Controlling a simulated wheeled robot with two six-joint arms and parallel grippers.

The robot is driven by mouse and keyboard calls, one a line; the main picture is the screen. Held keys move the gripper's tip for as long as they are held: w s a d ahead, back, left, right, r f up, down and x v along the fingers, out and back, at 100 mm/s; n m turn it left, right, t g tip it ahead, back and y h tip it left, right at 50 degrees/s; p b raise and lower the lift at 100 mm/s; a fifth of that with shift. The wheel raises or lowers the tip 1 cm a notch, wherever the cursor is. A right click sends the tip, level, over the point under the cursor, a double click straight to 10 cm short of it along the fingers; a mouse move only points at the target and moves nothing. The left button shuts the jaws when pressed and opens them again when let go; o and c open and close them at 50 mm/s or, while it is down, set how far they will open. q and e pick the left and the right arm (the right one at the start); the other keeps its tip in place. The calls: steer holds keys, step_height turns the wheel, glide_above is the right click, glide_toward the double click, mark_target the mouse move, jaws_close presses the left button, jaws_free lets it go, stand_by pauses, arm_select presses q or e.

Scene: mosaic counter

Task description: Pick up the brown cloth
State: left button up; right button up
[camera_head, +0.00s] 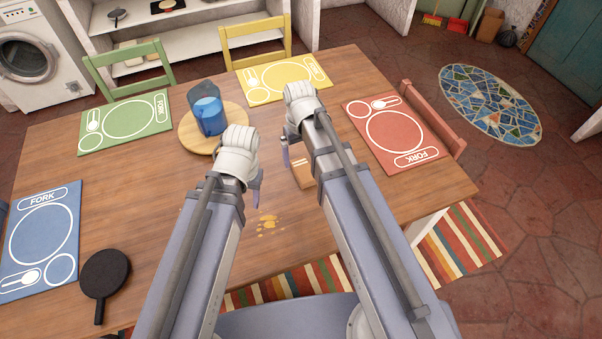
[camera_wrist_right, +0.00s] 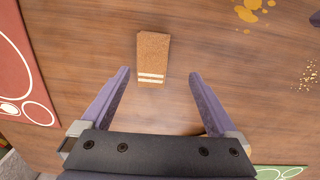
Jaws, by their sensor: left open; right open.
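The brown cloth (camera_head: 302,173) lies flat on the wooden table, partly hidden by my right arm in the head view. In the right wrist view the cloth (camera_wrist_right: 153,57) is a small folded strip with two pale stripes at its near end. My right gripper (camera_wrist_right: 158,74) is open and empty, and the striped end shows between its fingers. In the head view the right gripper (camera_head: 286,157) is beside the cloth, mostly hidden by its own arm. My left gripper (camera_head: 256,190) is open over the table, left of the cloth, its fingers partly hidden.
A blue pitcher (camera_head: 208,116) stands on a round wooden board (camera_head: 186,141). A yellow spill (camera_head: 268,224) lies near the front, and crumbs (camera_wrist_right: 306,76) show in the wrist view.

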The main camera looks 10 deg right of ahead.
mark_target(303, 168)
steer(key=shift+o, duration=0.2)
steer(key=shift+w+d+f, duration=0.1)
steer(key=shift+w+d, duration=0.25)
steer(key=shift+w, duration=0.2)
steer(key=shift+w+d+f, duration=0.1)
steer(key=shift+w+d, duration=0.2)
steer(key=shift+w, duration=0.2)
arm_select(q)
step_height(303, 168, down, 8)
steer(key=b, duration=0.8)
steer(key=shift+f, duration=0.15)
arm_select(e)
step_height(303, 168, down, 8)
steer(key=shift+a+r, duration=0.1)
steer(key=shift+a, duration=0.05)
steer(key=c, duration=1.4)
